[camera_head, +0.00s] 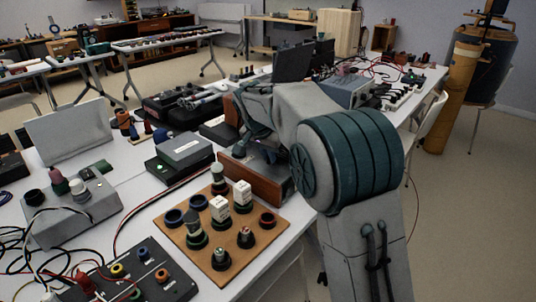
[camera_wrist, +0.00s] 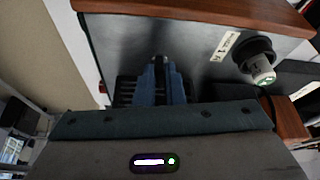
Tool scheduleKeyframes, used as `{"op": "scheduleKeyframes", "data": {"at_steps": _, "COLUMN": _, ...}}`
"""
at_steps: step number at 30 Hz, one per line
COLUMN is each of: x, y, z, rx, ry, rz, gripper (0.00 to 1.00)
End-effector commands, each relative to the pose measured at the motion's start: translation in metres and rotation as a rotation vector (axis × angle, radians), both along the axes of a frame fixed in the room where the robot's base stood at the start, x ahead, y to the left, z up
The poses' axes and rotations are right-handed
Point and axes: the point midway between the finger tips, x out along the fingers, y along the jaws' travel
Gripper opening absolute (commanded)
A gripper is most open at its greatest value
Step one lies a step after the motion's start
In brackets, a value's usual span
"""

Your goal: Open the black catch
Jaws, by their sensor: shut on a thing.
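A metal-faced box with wooden side panels (camera_head: 250,178) stands on the white table, in front of my arm. In the wrist view its metal face (camera_wrist: 200,45) fills the upper middle. My gripper (camera_wrist: 160,66) reaches to this face with its two blue-grey fingers close together, shut on a small dark part that seems to be the black catch. The fingers hide most of that part, so its position cannot be told. In the head view my arm covers much of the box front and the fingertips are not clear.
On the same box, a black knob (camera_wrist: 257,55) with a pale cap sits right of my fingers, beside a white label (camera_wrist: 225,46). A brown board (camera_head: 222,262) with several knobs and blocks lies close by, left of my arm. A grey box (camera_head: 185,150) stands behind it.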

Motion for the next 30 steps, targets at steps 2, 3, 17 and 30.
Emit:
{"op": "scheduleKeyframes", "data": {"at_steps": 2, "x": -0.0006, "y": -0.0014, "z": 0.0011, "rx": 0.002, "ry": -0.001, "rz": 0.065, "gripper": 0.00}}
{"op": "scheduleKeyframes", "data": {"at_steps": 3, "x": -0.0005, "y": -0.0020, "z": 0.0011, "rx": 0.002, "ry": -0.001, "rz": 0.099, "gripper": 0.00}}
{"op": "scheduleKeyframes", "data": {"at_steps": 17, "x": -0.0009, "y": -0.0060, "z": 0.0025, "rx": 0.002, "ry": -0.002, "rz": 0.465, "gripper": 0.00}}
{"op": "scheduleKeyframes", "data": {"at_steps": 30, "x": -0.0007, "y": -0.0067, "z": 0.0015, "rx": 0.001, "ry": -0.002, "rz": 0.615, "gripper": 0.00}}
